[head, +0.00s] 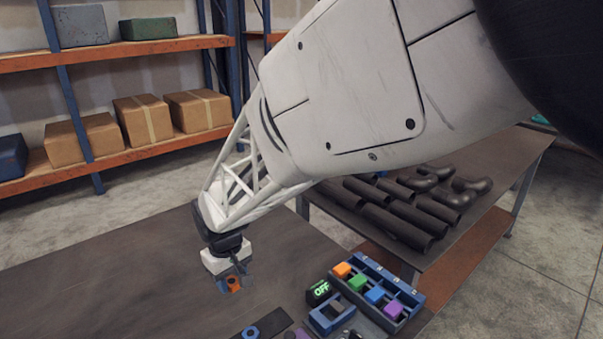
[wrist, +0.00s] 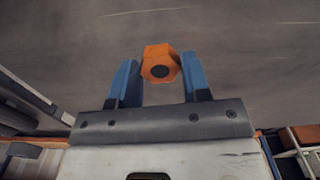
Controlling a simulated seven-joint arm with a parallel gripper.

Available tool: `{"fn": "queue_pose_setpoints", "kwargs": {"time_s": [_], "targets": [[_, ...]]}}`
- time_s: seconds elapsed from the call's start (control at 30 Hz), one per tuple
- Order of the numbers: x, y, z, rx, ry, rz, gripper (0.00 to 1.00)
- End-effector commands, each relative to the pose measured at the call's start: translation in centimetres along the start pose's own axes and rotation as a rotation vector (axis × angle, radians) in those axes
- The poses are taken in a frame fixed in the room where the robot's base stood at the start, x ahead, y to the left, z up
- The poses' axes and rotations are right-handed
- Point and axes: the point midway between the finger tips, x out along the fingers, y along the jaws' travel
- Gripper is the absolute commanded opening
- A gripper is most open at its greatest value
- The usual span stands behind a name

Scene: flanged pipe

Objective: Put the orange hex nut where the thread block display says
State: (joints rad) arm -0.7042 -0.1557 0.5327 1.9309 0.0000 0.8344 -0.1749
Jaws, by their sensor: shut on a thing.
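The orange hex nut (head: 234,284) is in my gripper (head: 230,285), above the dark table at the left. In the wrist view the nut (wrist: 160,64) sits between the two blue fingertips of my gripper (wrist: 161,75), with its dark hole facing the camera. The gripper is shut on it. A small black display (head: 319,291) at the right reads "OFF" in green. It stands next to a blue square frame (head: 325,322) with a dark piece inside; I cannot tell for certain which part is the thread block.
A blue compartment tray (head: 408,293) holds orange, green, blue and purple blocks. A blue nut (head: 250,332) lies on a dark plate at the bottom edge. Dark pipes (head: 395,220) lie on another table behind. The table's left part is clear.

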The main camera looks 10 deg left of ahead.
Motion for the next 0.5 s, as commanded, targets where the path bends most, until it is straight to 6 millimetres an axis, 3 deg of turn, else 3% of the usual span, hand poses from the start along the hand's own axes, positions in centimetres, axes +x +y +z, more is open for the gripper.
{"fn": "queue_pose_setpoints", "kwargs": {"time_s": [0.5], "targets": [[-2.5,12.9,-3.4,0.222,0.001,0.0,0.26]]}}
